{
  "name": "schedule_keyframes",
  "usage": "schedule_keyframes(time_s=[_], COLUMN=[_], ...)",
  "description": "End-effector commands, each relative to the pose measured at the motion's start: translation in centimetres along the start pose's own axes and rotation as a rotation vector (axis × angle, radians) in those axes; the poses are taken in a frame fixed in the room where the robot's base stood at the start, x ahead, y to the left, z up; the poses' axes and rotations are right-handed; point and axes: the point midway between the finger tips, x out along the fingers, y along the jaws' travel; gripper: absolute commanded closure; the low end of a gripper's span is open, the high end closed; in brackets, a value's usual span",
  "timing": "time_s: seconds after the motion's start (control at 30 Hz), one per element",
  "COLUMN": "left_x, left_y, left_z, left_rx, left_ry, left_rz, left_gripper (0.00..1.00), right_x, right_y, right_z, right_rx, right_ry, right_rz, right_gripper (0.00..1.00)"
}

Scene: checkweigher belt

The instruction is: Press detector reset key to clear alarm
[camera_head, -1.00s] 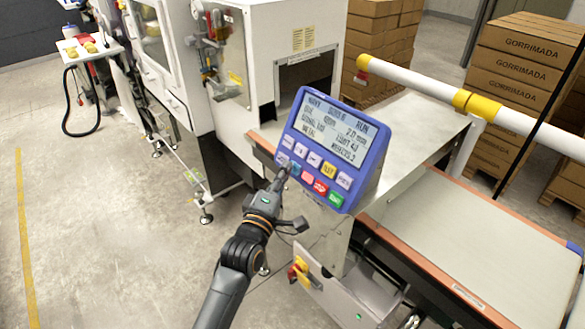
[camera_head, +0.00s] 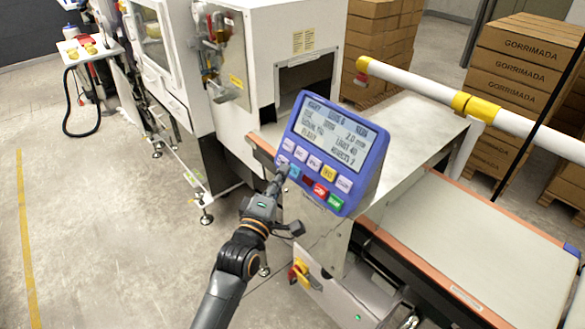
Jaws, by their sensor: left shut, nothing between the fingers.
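A blue control panel (camera_head: 362,190) with a lit display (camera_head: 328,132) and two rows of coloured keys stands tilted on the machine. The lower row shows a light blue key (camera_head: 294,172), a dark key (camera_head: 307,181), a red key (camera_head: 320,190) and a green key (camera_head: 335,202). The key labels are too small to read surely, so I cannot tell which is the reset key. My left gripper (camera_head: 281,173) is shut and empty, its tips at the panel's lower left, beside the light blue key. I cannot tell whether they touch it. My right gripper is out of view.
A conveyor belt (camera_head: 480,236) runs to the lower right. A white rail with yellow bands (camera_head: 480,107) crosses above it. A red and yellow switch (camera_head: 301,271) sits below the panel. Cartons (camera_head: 515,85) stand behind. Open floor (camera_head: 100,230) lies left.

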Motion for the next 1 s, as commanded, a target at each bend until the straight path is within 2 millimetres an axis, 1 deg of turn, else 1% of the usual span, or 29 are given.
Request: schedule_keyframes(time_s=[0.27, 0.7, 0.83, 1.0], left_x=[-0.1, -3.0, -3.8, -4.2], left_y=[0.2, 2.6, 3.0, 3.1], left_z=[-0.1, -2.3, -2.8, -3.1], left_rx=[0.0, 0.001, 0.0, 0.0], left_ry=[0.0, 0.0, 0.0, 0.0], left_rz=[0.0, -0.001, -0.001, 0.001], left_gripper=[1.0, 1.0, 1.0, 1.0], right_x=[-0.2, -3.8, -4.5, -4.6], right_y=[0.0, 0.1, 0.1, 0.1], right_z=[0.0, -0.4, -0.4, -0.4], right_rx=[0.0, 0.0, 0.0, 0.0], right_ry=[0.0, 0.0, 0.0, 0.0], right_rz=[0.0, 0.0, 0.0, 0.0], right_gripper=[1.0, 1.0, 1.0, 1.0])
